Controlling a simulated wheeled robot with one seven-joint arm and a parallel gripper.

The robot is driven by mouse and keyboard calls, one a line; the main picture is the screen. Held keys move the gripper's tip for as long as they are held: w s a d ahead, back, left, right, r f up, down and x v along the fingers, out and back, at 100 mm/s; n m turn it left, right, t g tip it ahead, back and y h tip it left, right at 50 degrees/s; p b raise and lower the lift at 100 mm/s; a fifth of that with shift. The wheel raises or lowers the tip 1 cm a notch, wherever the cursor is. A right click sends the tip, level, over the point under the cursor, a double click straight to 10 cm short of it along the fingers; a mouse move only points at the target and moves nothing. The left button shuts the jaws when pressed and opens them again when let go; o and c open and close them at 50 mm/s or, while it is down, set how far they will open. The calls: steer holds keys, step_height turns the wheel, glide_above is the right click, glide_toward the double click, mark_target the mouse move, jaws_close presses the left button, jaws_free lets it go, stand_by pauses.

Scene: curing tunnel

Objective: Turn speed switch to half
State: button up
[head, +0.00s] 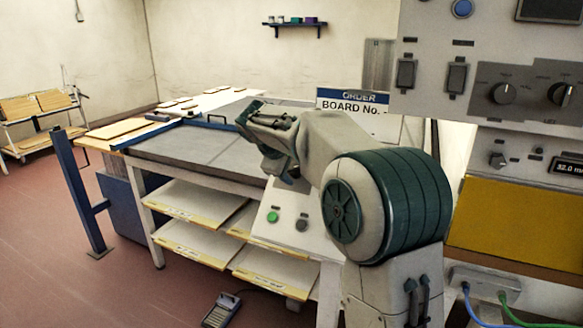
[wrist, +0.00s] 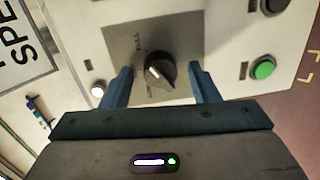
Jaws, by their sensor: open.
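The speed switch is a round black knob (wrist: 161,70) with a white pointer mark, on a grey plate (wrist: 118,42) in the wrist view. The pointer mark lies on the knob's left side in the picture. Small lettering beside the knob is too blurred to read. My gripper (wrist: 160,75) is open, its two blue fingers apart to the left and right of the knob. In the head view my gripper (head: 288,178) is low over the sloped white panel (head: 262,238), where my arm hides the knob.
A green button (wrist: 263,67) and a black control (wrist: 272,4) sit right of the knob, a pale button (wrist: 98,89) left. A sign reading "SPE" (wrist: 18,45) is cut off at the left. In the head view, another control cabinet (head: 428,103) stands at the right, beside my arm.

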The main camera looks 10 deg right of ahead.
steer(key=c, duration=1)
steer(key=shift+p, duration=0.3)
steer(key=shift+r+n+p, duration=0.15)
steer(key=shift+n+p, duration=0.75)
steer(key=shift+n, duration=0.2)
steer(key=n+p, duration=0.2)
steer(key=shift+a+n, duration=0.1)
steer(key=shift+n, duration=0.2)
steer(key=n+p, duration=0.4)
steer(key=shift+n+h, duration=0.3)
steer(key=shift+n, duration=0.1)
steer(key=shift+f+n+p, duration=0.25)
steer(key=shift+n+p, duration=0.5)
steer(key=shift+n, duration=0.25)
